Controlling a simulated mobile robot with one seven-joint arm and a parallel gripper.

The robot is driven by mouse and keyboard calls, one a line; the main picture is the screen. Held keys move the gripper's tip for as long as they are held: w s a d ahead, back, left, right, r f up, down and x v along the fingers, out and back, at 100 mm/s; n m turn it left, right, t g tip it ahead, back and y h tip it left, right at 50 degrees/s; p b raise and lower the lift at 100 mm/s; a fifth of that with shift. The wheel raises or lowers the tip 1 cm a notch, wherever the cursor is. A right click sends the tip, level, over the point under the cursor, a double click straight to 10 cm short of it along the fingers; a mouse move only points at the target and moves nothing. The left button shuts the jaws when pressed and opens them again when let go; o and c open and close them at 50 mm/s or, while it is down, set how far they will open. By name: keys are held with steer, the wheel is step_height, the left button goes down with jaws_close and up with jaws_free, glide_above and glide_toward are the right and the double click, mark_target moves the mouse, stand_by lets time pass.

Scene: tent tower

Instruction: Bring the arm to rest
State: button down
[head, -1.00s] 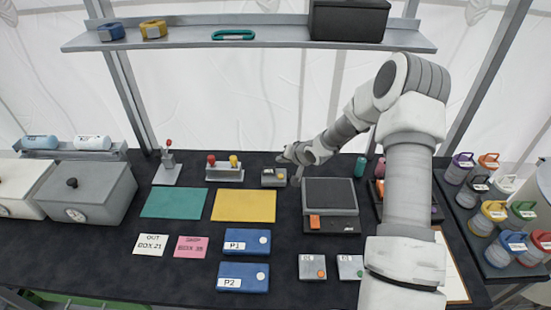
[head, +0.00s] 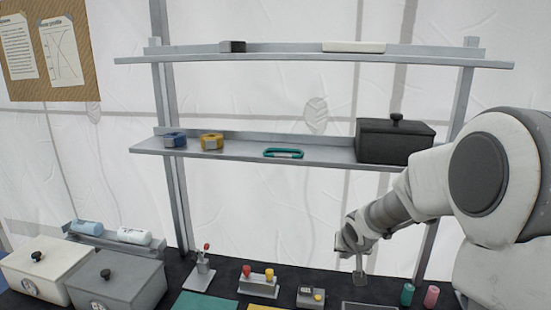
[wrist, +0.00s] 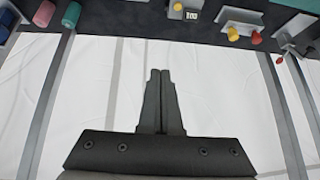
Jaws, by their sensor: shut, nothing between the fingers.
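My gripper (head: 359,278) hangs at the end of my arm near the back of the dark table, right of the small grey block with a yellow knob (head: 311,297). In the wrist view my gripper (wrist: 160,74) has its two black fingers together, with nothing between them. The white tent wall (wrist: 100,90) fills most of that view behind the fingers. The fingers touch nothing that I can see.
A shelf (head: 250,152) holding a black lidded box (head: 395,141), a green carabiner-like ring (head: 283,153) and tape rolls is above the table. Teal (head: 407,294) and pink (head: 431,296) cylinders stand right of my gripper. Lidded boxes (head: 115,280) stand at the left.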

steer(key=s+r+b, duration=0.1)
steer(key=s+r, duration=0.3)
steer(key=s, duration=0.3)
steer(key=s+a+r+g+h, duration=0.1)
steer(key=s+r, duration=0.2)
steer(key=s, duration=0.4)
steer(key=s+r+b, duration=0.1)
steer(key=s+r, duration=0.3)
steer(key=s, duration=0.3)
steer(key=s+a+n+y, duration=0.1)
steer(key=s+a, duration=0.1)
steer(key=s, duration=0.8)
steer(key=shift+s+a+f+n+g+y, duration=0.2)
steer(key=shift+a+f+n+g+y, duration=0.1)
steer(key=shift+a+f+n+g, duration=0.1)
